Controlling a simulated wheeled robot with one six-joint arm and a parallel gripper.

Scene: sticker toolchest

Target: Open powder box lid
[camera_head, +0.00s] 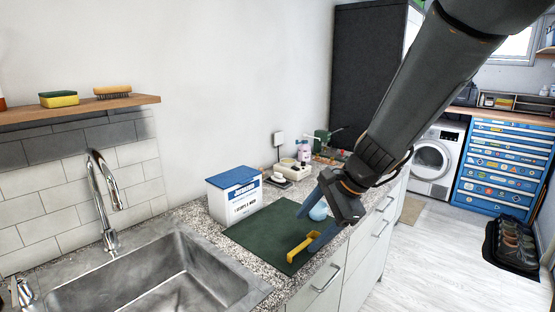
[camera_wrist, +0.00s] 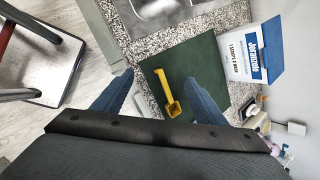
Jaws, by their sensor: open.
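The powder box (camera_head: 231,208) is white with blue print and stands upright on the counter beside the sink. Its blue lid (camera_head: 234,177) lies flat on top and looks closed. In the wrist view the box (camera_wrist: 243,54) is at the upper right with its blue lid (camera_wrist: 273,47) facing right. My gripper (camera_head: 304,232) is open and empty, above the dark green mat and to the right of the box, apart from it. In the wrist view its two blue fingers (camera_wrist: 160,77) are spread wide, with a yellow scoop seen between them.
The yellow scoop (camera_head: 301,247) lies on the green mat (camera_head: 262,229). The steel sink (camera_head: 150,279) and faucet (camera_head: 104,190) are left of the box. Small items, including a pinkish bottle (camera_head: 303,150), stand behind.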

